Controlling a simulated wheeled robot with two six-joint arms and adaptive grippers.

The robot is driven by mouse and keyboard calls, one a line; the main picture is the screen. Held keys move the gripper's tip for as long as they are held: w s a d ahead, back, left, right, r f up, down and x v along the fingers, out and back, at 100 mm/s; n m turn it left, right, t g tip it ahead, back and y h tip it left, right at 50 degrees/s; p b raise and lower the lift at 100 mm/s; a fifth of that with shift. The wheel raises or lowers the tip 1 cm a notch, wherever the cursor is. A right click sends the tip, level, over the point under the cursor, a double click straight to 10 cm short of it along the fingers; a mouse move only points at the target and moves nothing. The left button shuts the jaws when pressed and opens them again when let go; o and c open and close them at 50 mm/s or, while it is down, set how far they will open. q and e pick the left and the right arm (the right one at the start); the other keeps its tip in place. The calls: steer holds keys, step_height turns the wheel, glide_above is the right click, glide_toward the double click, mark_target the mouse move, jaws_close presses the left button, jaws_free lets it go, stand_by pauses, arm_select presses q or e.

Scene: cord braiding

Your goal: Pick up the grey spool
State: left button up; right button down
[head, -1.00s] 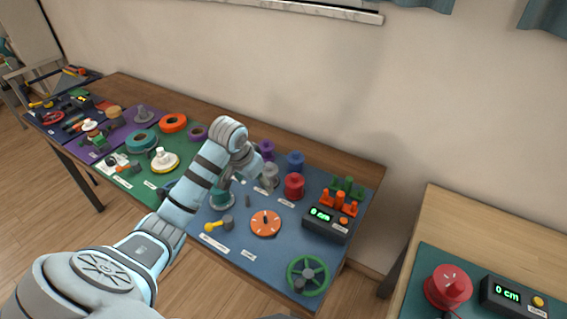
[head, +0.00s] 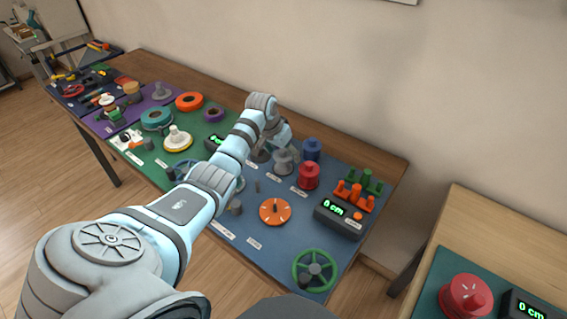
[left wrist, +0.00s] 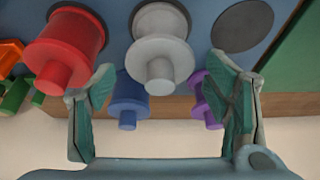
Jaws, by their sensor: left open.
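The grey spool (head: 284,161) stands upright on the blue mat, left of the red spool (head: 308,176) and the blue spool (head: 311,149). My left gripper (head: 279,136) is just behind and above it in the head view. In the left wrist view, the grey spool (left wrist: 160,50) lies between the two open fingers of my left gripper (left wrist: 165,80), its knob pointing toward the camera. I see no finger touching it. The red spool (left wrist: 65,45) is at the left, the blue spool (left wrist: 128,100) and purple spool (left wrist: 206,100) beyond. My right gripper is not in view.
A display box (head: 339,217), an orange dial (head: 274,211) and a green wheel (head: 315,270) are at the mat's right and front. A bare dark disc (left wrist: 243,25) lies right of the grey spool. A second table (head: 480,225) stands at the right.

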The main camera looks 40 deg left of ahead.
arm_select(q)
steer(key=shift+s, duration=0.1)
steer(key=c, duration=1.1)
steer(key=shift+r, duration=0.15)
